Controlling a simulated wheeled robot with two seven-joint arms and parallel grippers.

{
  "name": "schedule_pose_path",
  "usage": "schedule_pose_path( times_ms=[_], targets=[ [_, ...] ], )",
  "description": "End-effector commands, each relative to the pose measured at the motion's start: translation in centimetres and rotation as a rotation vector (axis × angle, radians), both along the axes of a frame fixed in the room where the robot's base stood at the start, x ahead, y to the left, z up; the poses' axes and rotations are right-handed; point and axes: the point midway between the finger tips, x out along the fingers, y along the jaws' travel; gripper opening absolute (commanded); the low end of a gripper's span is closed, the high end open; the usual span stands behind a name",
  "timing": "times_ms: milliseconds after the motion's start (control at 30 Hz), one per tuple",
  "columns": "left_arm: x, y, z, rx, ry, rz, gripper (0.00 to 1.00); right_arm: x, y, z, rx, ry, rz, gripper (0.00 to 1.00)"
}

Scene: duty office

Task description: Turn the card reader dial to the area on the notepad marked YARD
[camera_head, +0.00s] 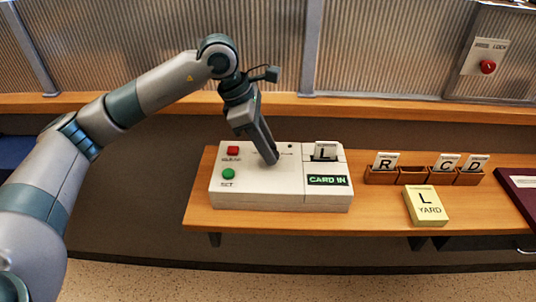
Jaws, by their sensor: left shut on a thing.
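The white card reader (240,197) stands on the wooden shelf. A card marked L (324,151) stands in its top slot, and its display (328,180) reads CARD IN. A red button (233,150) and a green button (228,174) labelled SET are on its left part. My left gripper (271,158) points down onto the reader's top between the buttons and the card, shut on the dial, which the fingers hide. The dial's setting cannot be read. The yellow notepad (426,207) lies right of the reader and shows L and YARD. My right gripper is not in view.
A brown card rack (411,176) behind the notepad holds cards R (385,161), C (447,161) and D (475,162), with one empty slot. A dark red folder or box (520,190) lies at the right end. A red lock knob (488,67) is on the wall panel.

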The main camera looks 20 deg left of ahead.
Motion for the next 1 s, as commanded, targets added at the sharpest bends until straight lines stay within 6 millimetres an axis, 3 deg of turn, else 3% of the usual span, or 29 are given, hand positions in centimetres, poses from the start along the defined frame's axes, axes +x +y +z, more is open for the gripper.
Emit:
schedule_pose_path(
  times_ms=[167, 567, 1000],
  targets=[
    [-0.1, 0.0, -0.3, 0.000, -0.003, 0.104, 0.06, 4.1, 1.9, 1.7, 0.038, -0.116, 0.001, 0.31],
    [-0.3, -0.1, -0.2, 0.000, -0.003, 0.332, 0.05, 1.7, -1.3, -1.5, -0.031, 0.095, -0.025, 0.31],
    [-0.3, -0.1, 0.1, 0.001, -0.002, 0.413, 0.06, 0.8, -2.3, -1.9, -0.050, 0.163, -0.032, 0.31]
  ],
)
